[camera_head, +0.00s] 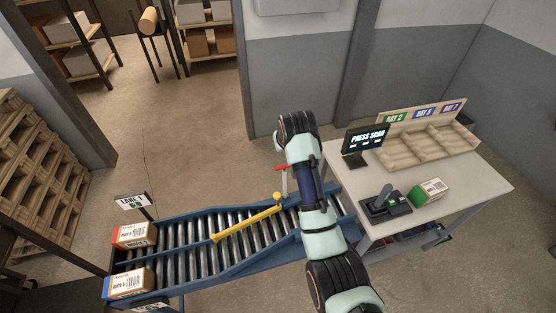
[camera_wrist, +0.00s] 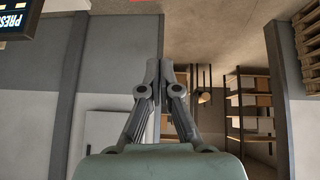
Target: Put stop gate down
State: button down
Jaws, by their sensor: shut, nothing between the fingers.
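A red bar (camera_head: 283,168) on a pale post stands at the far side of the conveyor, beside my arm; it looks like the stop gate, its bar raised above the rollers. My arm hides part of its right end. My gripper (camera_wrist: 160,68) shows in the wrist view with its two fingers together and nothing between them. In the head view my arm reaches over the conveyor's right part, and I cannot make out the fingers. A small red patch shows at the top edge of the wrist view; I cannot tell what it is.
A yellow bar (camera_head: 246,224) lies diagonally across the roller conveyor (camera_head: 187,231). Two boxes (camera_head: 134,235) (camera_head: 129,282) sit at its left end by a lane sign (camera_head: 132,201). The table (camera_head: 470,191) at right holds a screen (camera_head: 367,141), scanner (camera_head: 385,201), box (camera_head: 430,190) and wooden rack (camera_head: 428,140).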

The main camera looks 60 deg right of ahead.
notch_tip(320, 180, down, 9)
jog(key=w+d, duration=0.1)
jog(key=shift+d+p, duration=0.35)
jog(key=shift+p, duration=0.1)
jog(key=shift+f, duration=0.1)
dwell(0.4)
